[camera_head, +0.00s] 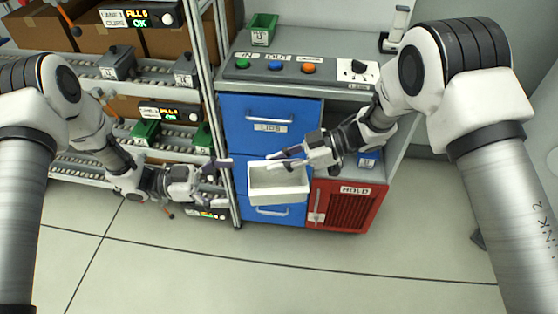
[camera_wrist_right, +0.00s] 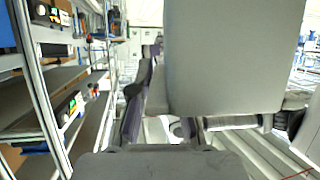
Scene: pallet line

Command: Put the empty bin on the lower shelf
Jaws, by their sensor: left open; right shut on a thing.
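The empty white bin (camera_head: 279,198) is in the middle of the head view, in front of the blue drawers, with its open top up and nothing seen inside. My right gripper (camera_head: 287,163) is shut on its far rim and holds it above the floor. My left gripper (camera_head: 224,182) is open and empty, just left of the bin and apart from it. In the right wrist view a large pale panel, probably the bin, hides much of the scene. A rack with roller shelves (camera_head: 75,168) stands at the left; its lower levels are partly hidden by my left arm.
A rack post (camera_head: 208,90) stands between rack and drawers. Green bins (camera_head: 146,131) and cartons (camera_head: 158,45) occupy the rack. The floor (camera_head: 250,260) in front is clear.

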